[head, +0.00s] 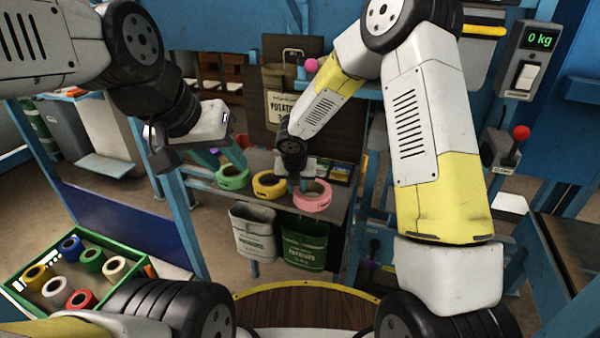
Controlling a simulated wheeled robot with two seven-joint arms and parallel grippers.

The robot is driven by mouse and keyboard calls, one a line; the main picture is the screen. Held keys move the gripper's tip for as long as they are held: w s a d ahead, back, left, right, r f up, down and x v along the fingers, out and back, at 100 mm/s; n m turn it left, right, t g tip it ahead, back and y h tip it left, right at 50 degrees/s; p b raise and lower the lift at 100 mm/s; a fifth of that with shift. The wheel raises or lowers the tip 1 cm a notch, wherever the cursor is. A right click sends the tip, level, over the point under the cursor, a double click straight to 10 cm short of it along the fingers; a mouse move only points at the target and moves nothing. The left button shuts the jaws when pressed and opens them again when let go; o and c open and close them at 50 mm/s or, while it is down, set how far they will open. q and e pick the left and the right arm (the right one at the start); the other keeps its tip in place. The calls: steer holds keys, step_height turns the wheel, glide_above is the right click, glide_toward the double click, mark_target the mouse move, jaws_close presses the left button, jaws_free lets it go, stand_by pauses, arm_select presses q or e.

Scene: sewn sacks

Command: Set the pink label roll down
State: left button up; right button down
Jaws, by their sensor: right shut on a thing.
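The pink label roll (313,201) is at the right of a row of rolls, at the front edge of a dark bench. My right gripper (304,184) reaches down to it from above and is shut on its rim. I cannot tell whether the roll's underside touches the bench. My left gripper (214,154) hangs above and left of the green roll, apart from the pink one. Its fingers are small and partly hidden, so their opening is unclear.
A green roll (232,178) and a yellow roll (268,185) sit on the bench (205,170), left of the pink one. Sacks (304,245) hang below its front edge. A green crate (125,248) with several rolls stands at lower left.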

steer(key=w, duration=0.5)
steer(key=shift+w+d+f, duration=0.25)
steer(key=shift+w+f, duration=0.05)
steer(key=shift+w, duration=0.1)
steer(key=shift+w+f, duration=0.15)
steer(key=shift+f, duration=1.6)
steer(key=c, duration=1.2)
jaws_free()
steer(key=v, duration=1.2)
